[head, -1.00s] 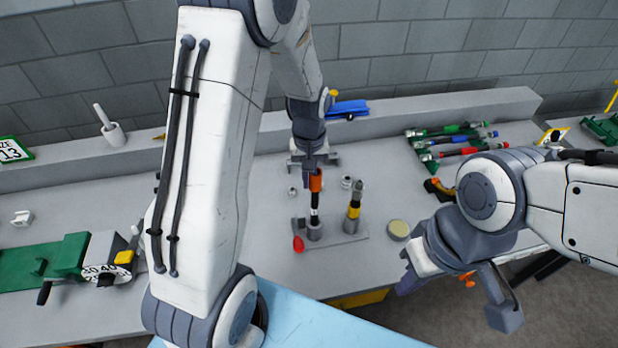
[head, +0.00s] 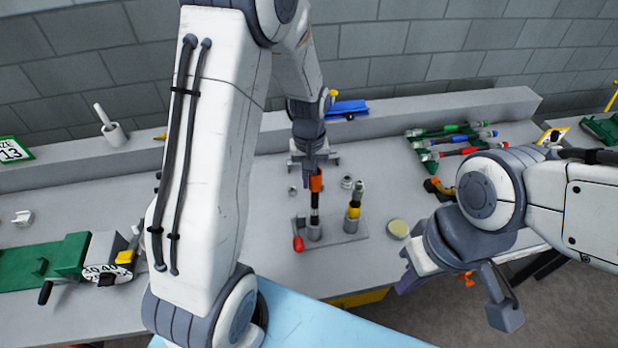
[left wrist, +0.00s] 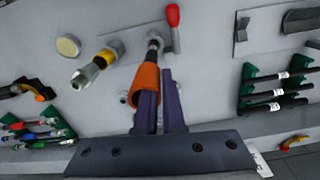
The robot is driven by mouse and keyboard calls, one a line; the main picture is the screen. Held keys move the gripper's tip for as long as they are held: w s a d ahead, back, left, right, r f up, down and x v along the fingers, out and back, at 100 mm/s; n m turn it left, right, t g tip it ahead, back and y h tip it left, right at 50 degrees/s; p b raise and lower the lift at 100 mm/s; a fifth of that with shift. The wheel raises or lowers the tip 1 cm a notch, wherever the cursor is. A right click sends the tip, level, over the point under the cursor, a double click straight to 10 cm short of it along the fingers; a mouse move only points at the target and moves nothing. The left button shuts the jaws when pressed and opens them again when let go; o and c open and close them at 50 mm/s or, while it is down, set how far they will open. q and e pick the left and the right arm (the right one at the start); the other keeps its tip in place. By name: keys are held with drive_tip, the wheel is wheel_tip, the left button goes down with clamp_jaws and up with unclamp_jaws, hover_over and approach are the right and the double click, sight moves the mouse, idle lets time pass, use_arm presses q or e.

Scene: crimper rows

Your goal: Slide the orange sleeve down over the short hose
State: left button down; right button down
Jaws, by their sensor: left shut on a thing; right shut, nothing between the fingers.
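The short black hose (head: 315,215) stands upright in a grey holder on the bench. The orange sleeve (head: 316,181) is around its upper part, and black hose shows below it. My left gripper (head: 314,168) is shut on the sleeve from above. In the left wrist view the orange sleeve (left wrist: 145,82) is at the fingers of my left gripper (left wrist: 160,92), with the dark hose (left wrist: 153,50) coming out of its far end. My right gripper (head: 455,292) is shut and empty, off to the right near the bench's front edge.
A second fitting with a yellow band (head: 353,212) stands right of the hose on the same plate. A red handle (head: 298,243) is at the plate's front left. A round tan disc (head: 397,228) lies to the right. A green rack (head: 430,145) holds several coloured tools.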

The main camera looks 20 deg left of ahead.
use_arm(q)
drive_tip(key=shift+f+b, duration=0.85)
drive_tip(key=shift+f, duration=0.25)
drive_tip(key=c, duration=0.9)
unclamp_jaws()
drive_tip(key=shift+c, duration=0.2)
wheel_tip(320, 180, up, 11)
drive_tip(key=shift+f+b, duration=0.2)
drive_tip(key=shift+b, duration=0.8)
drive_tip(key=s+d+m+b, duration=0.2)
drive_tip(key=s+d+m, duration=0.4)
drive_tip(key=s+d, duration=0.45)
drive_tip(key=s+d+f+m, duration=0.1)
drive_tip(key=s+d+m, duration=0.1)
drive_tip(key=s, duration=0.4)
drive_tip(key=s+d+f+m+h+b, duration=0.1)
drive_tip(key=s+d+m, duration=0.2)
drive_tip(key=s, duration=0.3)
drive_tip(key=shift+s+m, duration=0.25)
drive_tip(key=shift+m, duration=0.65)
